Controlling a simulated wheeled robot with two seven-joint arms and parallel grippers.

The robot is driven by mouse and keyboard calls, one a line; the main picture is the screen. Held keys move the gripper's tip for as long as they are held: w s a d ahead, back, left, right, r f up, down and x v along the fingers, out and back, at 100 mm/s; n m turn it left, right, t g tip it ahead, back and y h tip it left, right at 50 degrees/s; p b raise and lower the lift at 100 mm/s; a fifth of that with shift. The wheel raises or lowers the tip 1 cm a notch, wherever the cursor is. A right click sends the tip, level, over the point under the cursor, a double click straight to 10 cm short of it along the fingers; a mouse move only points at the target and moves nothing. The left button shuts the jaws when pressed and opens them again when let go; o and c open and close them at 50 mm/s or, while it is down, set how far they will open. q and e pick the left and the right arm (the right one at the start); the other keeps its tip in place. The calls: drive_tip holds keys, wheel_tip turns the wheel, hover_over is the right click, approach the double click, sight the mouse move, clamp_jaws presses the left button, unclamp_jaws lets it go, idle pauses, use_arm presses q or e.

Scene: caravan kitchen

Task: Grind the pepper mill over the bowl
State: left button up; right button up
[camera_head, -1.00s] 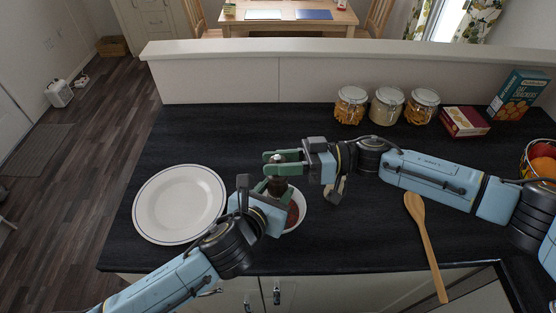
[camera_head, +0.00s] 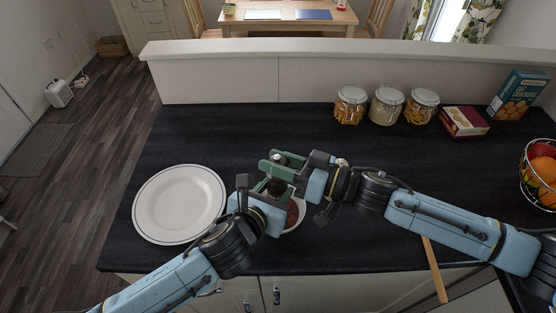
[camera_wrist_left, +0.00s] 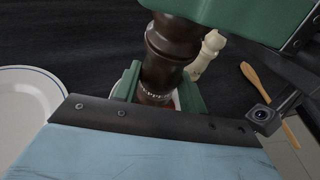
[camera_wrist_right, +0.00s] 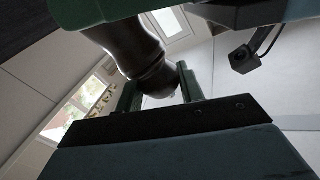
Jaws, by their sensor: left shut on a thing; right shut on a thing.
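The dark brown pepper mill is mostly hidden between my grippers in the head view. Its body (camera_wrist_left: 165,50) shows in the left wrist view, with a lettered band low on it. Its upper part (camera_wrist_right: 135,50) shows in the right wrist view. My left gripper (camera_head: 270,188) is shut on the mill's lower part. My right gripper (camera_head: 280,160) is shut on its top, just above the left one. The mill looks roughly upright. The white bowl (camera_head: 301,206) with reddish contents stands on the counter under the grippers, partly hidden by my left gripper.
A white plate (camera_head: 180,203) lies left of the bowl. A cream mill (camera_wrist_left: 210,50) shows behind in the left wrist view. A wooden spoon (camera_head: 434,270) lies at right, partly under my right arm. Jars (camera_head: 387,106), boxes (camera_head: 464,121) and a fruit basket (camera_head: 540,172) stand right and back. The back-left counter is clear.

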drive_tip(key=m+t+h, duration=0.1)
drive_tip(key=t, duration=0.1)
drive_tip(key=m+t+h, duration=0.1)
drive_tip(key=m+t, duration=0.1)
drive_tip(key=shift+s+a+h, duration=0.1)
drive_tip(key=shift+a+h, duration=0.05)
drive_tip(key=shift+h, duration=0.15)
drive_tip(key=shift+m+t+h, duration=0.3)
drive_tip(key=shift+t, duration=0.1)
drive_tip(key=o, duration=1)
drive_tip(key=shift+d, duration=0.2)
drive_tip(key=v, duration=1.2)
drive_tip(key=shift+a+r, duration=0.1)
